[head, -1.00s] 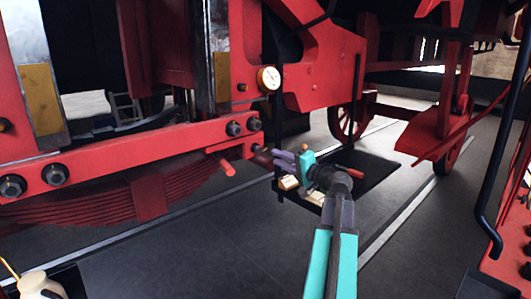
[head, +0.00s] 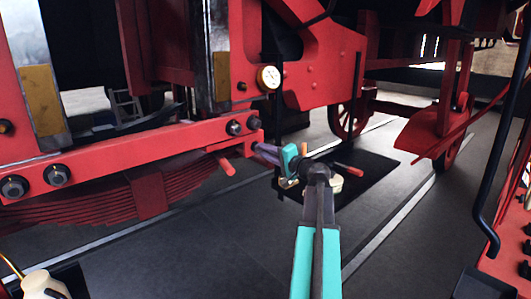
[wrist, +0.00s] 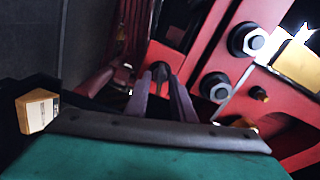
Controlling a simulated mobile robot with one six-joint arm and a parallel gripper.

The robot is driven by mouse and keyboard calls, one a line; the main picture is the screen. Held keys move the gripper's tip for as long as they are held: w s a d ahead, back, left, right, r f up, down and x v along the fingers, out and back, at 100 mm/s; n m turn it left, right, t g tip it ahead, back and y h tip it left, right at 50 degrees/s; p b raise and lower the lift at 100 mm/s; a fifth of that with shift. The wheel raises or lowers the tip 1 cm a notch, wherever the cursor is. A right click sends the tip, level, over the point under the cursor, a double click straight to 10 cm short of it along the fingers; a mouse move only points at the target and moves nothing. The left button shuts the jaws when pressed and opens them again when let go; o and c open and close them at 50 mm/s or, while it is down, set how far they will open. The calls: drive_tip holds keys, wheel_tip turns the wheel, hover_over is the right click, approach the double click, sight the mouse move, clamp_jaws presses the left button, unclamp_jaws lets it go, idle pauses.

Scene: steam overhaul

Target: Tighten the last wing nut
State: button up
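My gripper (head: 264,151) is at the right end of the red beam (head: 150,158), beside a red rod that sticks out below it. In the wrist view its two purple-grey fingers (wrist: 160,82) stand apart. A dark round stud or nut (wrist: 160,70) shows at the gap between their tips; contact cannot be told. No wing shape can be made out there. Two dark bolts with pale hex centres (wrist: 246,40) sit on the red beam to the right of the fingers. The fingers partly hide the beam end in the head view.
A round pressure gauge (head: 269,77) is above the beam end. A dark platform (head: 375,175) with pale items and a red-handled tool lies below my arm. A pale block (wrist: 37,110) shows at the wrist view's left. A jug (head: 42,284) stands front left. The floor between is clear.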

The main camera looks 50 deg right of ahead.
clamp_jaws()
drive_tip(key=shift+m+p, duration=0.5)
drive_tip(key=shift+m, duration=1)
drive_tip(key=shift+o, duration=0.9)
unclamp_jaws()
drive_tip(key=shift+s, duration=0.1)
drive_tip(key=s+a+b, duration=0.1)
drive_tip(key=s+b, duration=0.1)
drive_tip(key=s, duration=1.1)
drive_tip(key=shift+s, duration=0.35)
